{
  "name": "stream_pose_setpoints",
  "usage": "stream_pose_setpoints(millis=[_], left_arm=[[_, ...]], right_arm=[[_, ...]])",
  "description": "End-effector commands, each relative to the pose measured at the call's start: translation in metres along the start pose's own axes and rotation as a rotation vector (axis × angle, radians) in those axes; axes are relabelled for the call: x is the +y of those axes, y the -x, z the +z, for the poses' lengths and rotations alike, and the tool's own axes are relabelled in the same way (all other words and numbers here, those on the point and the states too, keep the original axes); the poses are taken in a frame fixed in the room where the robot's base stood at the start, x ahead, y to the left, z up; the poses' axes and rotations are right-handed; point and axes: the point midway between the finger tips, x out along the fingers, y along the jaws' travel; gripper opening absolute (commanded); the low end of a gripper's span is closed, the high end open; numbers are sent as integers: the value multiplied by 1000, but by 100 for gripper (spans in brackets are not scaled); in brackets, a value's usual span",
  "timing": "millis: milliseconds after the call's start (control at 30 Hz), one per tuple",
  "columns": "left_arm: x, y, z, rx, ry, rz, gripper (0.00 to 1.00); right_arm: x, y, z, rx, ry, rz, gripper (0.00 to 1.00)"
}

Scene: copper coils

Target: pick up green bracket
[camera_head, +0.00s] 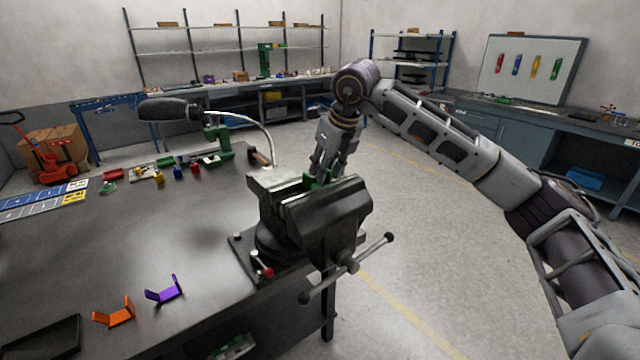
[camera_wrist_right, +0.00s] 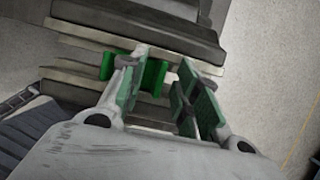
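The green bracket (camera_wrist_right: 153,73) is at the jaws of the black bench vise (camera_head: 320,222). In the head view, only small green parts of it (camera_head: 308,181) show beside the fingers. My right gripper (camera_head: 322,175) points down at the vise from above. In the right wrist view, its fingers (camera_wrist_right: 160,92) are apart, with a gap between them. The left-hand finger in that view overlaps the bracket and hides part of it. I cannot tell whether they touch. My left gripper is not in view.
The dark workbench (camera_head: 160,235) bears an orange bracket (camera_head: 115,313) and a purple bracket (camera_head: 165,290) at the front. A lamp (camera_head: 170,109) arches over it. Small coloured parts lie at its back. The vise handle (camera_head: 350,265) sticks out over the floor.

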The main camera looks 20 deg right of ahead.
Motion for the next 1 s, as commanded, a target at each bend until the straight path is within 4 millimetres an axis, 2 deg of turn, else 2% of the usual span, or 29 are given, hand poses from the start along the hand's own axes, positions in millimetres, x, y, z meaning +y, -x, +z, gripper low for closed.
stream_pose_setpoints(millis=[167,600,867,1000], left_arm=[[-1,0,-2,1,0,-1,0],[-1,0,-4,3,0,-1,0],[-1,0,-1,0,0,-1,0],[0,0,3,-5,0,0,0]], right_arm=[[0,-10,0,1,0,-1,32],[0,-10,0,1,0,-1,32],[0,-10,0,0,0,-1,0],[0,-10,0,0,0,-1,0]])
